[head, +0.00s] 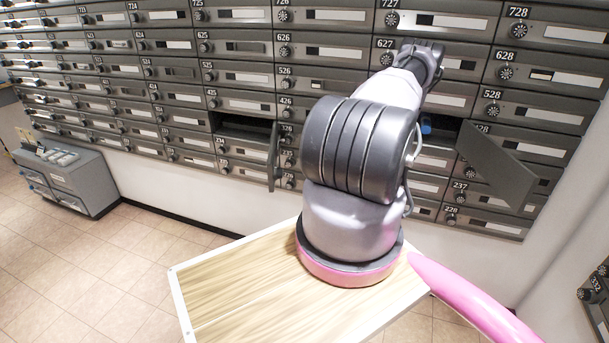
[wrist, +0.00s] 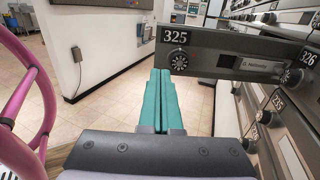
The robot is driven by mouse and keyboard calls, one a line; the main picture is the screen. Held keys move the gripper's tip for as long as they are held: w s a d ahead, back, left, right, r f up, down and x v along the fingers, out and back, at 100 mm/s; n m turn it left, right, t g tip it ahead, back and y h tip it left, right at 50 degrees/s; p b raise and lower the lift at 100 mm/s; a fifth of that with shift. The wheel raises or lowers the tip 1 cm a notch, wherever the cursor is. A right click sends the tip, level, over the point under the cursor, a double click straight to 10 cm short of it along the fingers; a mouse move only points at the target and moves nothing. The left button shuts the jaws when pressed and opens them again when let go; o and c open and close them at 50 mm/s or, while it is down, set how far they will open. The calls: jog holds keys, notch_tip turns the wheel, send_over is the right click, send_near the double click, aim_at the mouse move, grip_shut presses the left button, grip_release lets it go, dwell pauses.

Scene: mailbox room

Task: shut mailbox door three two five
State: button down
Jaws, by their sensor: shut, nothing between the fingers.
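Mailbox door 325 (wrist: 238,58) stands swung open, out from the wall, with its numbered front and round dial facing the wrist camera. In the head view the same door (head: 272,158) shows nearly edge-on, hinged at the right of its dark open compartment (head: 242,130). My gripper (wrist: 160,72) has its two teal fingers shut together with nothing between them. The fingertips are beside and just below the door's free left edge in the wrist view; I cannot tell if they touch. In the head view my arm hides the gripper.
Another door (head: 497,168) hangs open at the right of the wall, near a compartment holding a blue item (head: 427,126). The other visible mailbox doors look shut. A grey cabinet (head: 66,178) stands on the floor at left. Tiled floor (head: 130,255) is clear at left.

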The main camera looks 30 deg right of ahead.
jog(key=x, duration=1.2)
jog(key=shift+a, duration=0.15)
jog(key=shift+w+a, duration=0.1)
